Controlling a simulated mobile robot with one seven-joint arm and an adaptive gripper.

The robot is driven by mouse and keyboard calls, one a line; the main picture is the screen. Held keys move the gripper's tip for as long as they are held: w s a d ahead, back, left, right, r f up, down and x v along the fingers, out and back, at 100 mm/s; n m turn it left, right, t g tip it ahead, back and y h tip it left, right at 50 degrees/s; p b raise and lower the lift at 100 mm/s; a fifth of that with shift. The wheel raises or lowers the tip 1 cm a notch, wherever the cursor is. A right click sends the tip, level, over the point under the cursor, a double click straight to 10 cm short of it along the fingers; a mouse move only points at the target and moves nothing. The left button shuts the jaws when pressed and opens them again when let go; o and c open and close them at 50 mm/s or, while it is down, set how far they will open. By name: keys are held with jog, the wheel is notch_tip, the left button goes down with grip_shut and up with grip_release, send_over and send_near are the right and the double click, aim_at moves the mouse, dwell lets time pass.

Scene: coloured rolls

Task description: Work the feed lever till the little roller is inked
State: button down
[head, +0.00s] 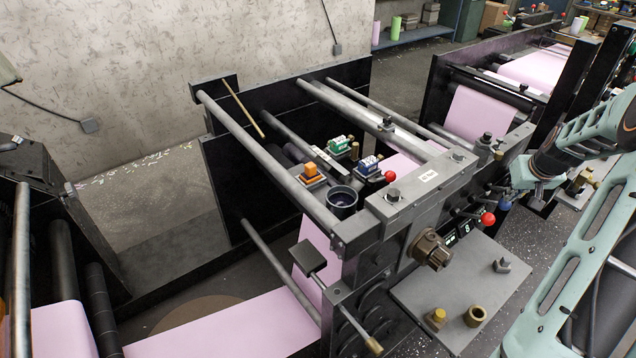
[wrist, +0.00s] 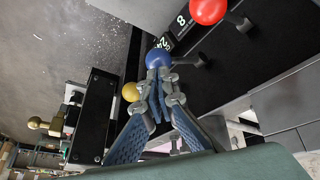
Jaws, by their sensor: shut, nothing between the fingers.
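A row of levers with ball knobs stands on the dark side of the press. In the wrist view a red knob (wrist: 209,11) is at the top, a blue knob (wrist: 158,58) is left of it, and a yellow knob (wrist: 131,92) is lower left. The red knob (head: 488,218) and blue knob (head: 505,204) also show in the head view. My gripper (wrist: 156,76) is shut and empty, its fingertips overlapping the lower edge of the blue knob in the picture; contact cannot be told. Which lever is the feed lever, and the little roller with its ink, I cannot make out.
Small number blocks (wrist: 181,23) sit beside the levers. On the press top are a dark cup (head: 342,202), orange, green and blue small boxes, and another red ball (head: 390,176). A grey plate (head: 455,290) with brass fittings juts out in front. Pink web (head: 225,325) runs low left.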

jog(key=shift+r, duration=0.15)
notch_tip(320, 180, up, 7)
jog(key=p, duration=0.3)
jog(key=shift+w+a, duration=0.25)
jog(key=shift+w, duration=0.05)
